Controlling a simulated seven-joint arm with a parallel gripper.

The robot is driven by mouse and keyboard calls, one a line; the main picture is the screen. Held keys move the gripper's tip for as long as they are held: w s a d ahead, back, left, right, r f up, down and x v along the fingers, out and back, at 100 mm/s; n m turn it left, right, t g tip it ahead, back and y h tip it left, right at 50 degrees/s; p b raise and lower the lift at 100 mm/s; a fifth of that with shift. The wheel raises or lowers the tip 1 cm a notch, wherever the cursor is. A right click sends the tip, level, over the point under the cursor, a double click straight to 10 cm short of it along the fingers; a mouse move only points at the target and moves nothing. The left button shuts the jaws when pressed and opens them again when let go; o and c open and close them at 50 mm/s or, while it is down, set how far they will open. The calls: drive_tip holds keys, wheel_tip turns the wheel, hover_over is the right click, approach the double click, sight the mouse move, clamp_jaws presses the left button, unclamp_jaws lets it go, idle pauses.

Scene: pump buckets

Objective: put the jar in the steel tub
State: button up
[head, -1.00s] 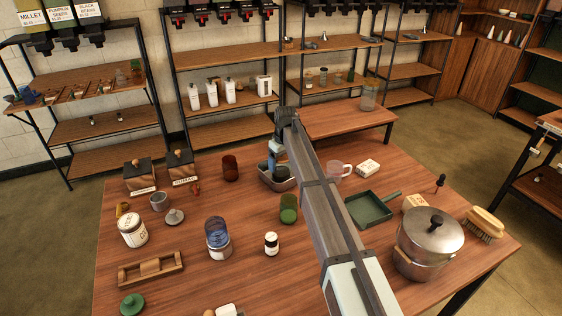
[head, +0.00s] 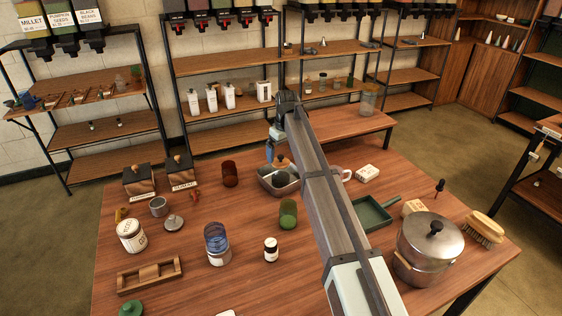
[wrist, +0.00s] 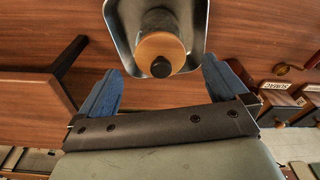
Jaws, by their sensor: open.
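The steel tub (head: 264,187) stands near the back of the table, partly hidden by my arm. A jar with a round wooden lid (head: 281,162) and black knob is inside it. In the wrist view the jar's lid (wrist: 158,48) faces the camera, with the tub's rim (wrist: 112,22) around the jar. I cannot tell whether the jar is fully upright. My gripper (wrist: 160,68) is open, its blue fingers spread on either side of the lid and apart from it. In the head view my gripper (head: 270,150) is by the tub, largely hidden.
A red glass (head: 230,174), a green glass (head: 288,214) and a blue-topped jar (head: 217,245) stand left and in front of the tub. A green dustpan (head: 372,216) and a steel pot (head: 428,248) are at the right. Bare tabletop lies between the smaller items.

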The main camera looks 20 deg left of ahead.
drive_tip(key=shift+s+d+r, duration=0.1)
drive_tip(key=shift+d+r, duration=0.05)
drive_tip(key=shift+r, duration=1)
drive_tip(key=shift+s+d+r, duration=0.1)
drive_tip(key=shift+r, duration=1)
drive_tip(key=shift+w, duration=0.1)
